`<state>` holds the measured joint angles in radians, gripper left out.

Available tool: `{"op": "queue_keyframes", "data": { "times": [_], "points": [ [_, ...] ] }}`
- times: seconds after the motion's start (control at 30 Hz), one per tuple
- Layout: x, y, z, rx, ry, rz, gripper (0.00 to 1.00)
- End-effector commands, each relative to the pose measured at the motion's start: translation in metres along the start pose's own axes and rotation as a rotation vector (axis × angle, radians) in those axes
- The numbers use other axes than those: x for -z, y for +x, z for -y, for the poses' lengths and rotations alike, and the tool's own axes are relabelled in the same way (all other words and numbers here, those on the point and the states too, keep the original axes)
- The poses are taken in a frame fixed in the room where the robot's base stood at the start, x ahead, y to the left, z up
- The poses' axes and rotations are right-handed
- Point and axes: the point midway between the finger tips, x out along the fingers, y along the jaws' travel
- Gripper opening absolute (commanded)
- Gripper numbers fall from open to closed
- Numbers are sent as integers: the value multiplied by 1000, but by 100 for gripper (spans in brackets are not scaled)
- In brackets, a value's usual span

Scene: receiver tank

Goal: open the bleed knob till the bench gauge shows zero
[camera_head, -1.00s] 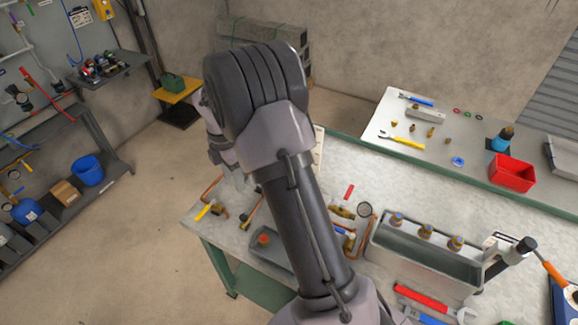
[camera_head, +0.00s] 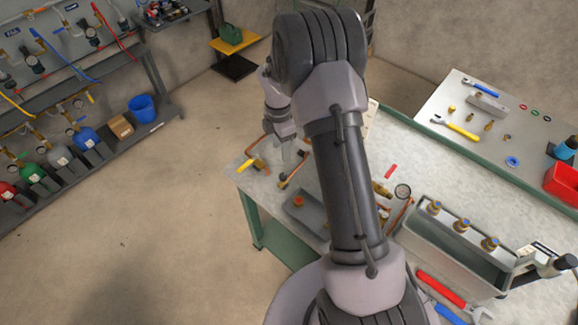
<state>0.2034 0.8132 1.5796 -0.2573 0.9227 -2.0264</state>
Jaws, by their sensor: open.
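My gripper (camera_head: 290,157) is open over the bench's far left part, beside bent copper pipework (camera_head: 268,148). It is small in the view and partly behind my arm. A round gauge with a pale dial (camera_head: 403,191) stands on the bench (camera_head: 448,180), right of my arm, next to a brass fitting (camera_head: 381,188) and a red lever (camera_head: 390,171). Its needle is too small to read. A yellow-handled valve (camera_head: 246,165) sits at the bench's left edge. I cannot tell which part is the bleed knob; my arm hides part of the pipework.
A grey tray (camera_head: 312,220) with an orange-topped part lies left of my arm. A grey trough (camera_head: 450,252) with brass fittings on its rim and a red-handled tool (camera_head: 441,289) are at right. The floor (camera_head: 170,230) left of the bench is clear.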

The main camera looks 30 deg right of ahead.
Motion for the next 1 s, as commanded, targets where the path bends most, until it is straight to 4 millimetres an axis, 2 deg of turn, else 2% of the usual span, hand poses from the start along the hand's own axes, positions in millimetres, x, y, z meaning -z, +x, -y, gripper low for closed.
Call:
{"op": "queue_keyframes", "data": {
  "times": [0.03,0.3,0.5,0.63,0.9,1.0],
  "points": [
    [0,16,1,4,-1,-1,48],
    [0,85,1,3,0,-1,48],
    [0,119,1,2,0,-1,48],
    [0,128,0,0,0,0,48],
    [0,129,0,0,0,0,48],
    [0,129,0,0,0,0,29]
  ]
}}
